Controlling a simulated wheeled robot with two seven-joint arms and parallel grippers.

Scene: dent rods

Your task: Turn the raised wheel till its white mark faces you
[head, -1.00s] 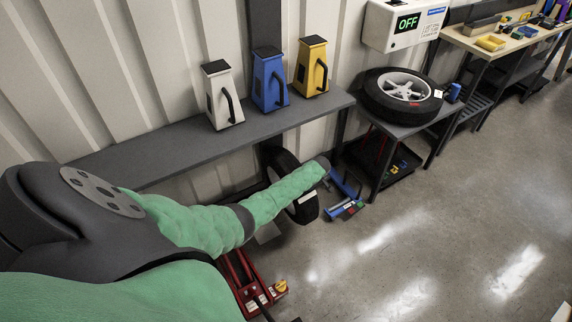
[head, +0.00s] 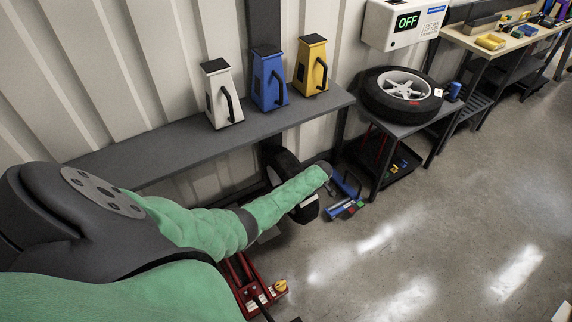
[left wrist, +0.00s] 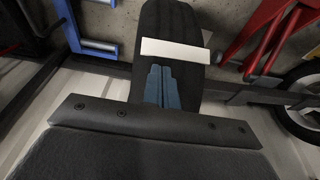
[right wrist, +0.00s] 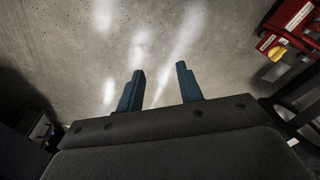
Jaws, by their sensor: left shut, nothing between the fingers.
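The raised wheel is a dark tyre (head: 282,161) below the grey shelf in the head view, partly hidden by my left arm. Its white mark (head: 310,200) shows on the tread just under that arm. In the left wrist view the tyre (left wrist: 170,20) stands straight ahead, with the white mark (left wrist: 175,50) lying across its tread as a band. My left gripper (left wrist: 161,70) is shut and empty, its fingertips in front of the tread just below the mark; I cannot tell whether they touch. My right gripper (right wrist: 159,70) is open and empty over the floor.
A red jack (right wrist: 300,25) stands right of my right gripper. A blue stand (head: 345,207) is on the floor beside the wheel. Another wheel (head: 400,95) lies on a small table. White, blue and yellow canisters (head: 268,80) stand on the shelf (head: 170,145). Open floor (head: 430,220) lies right.

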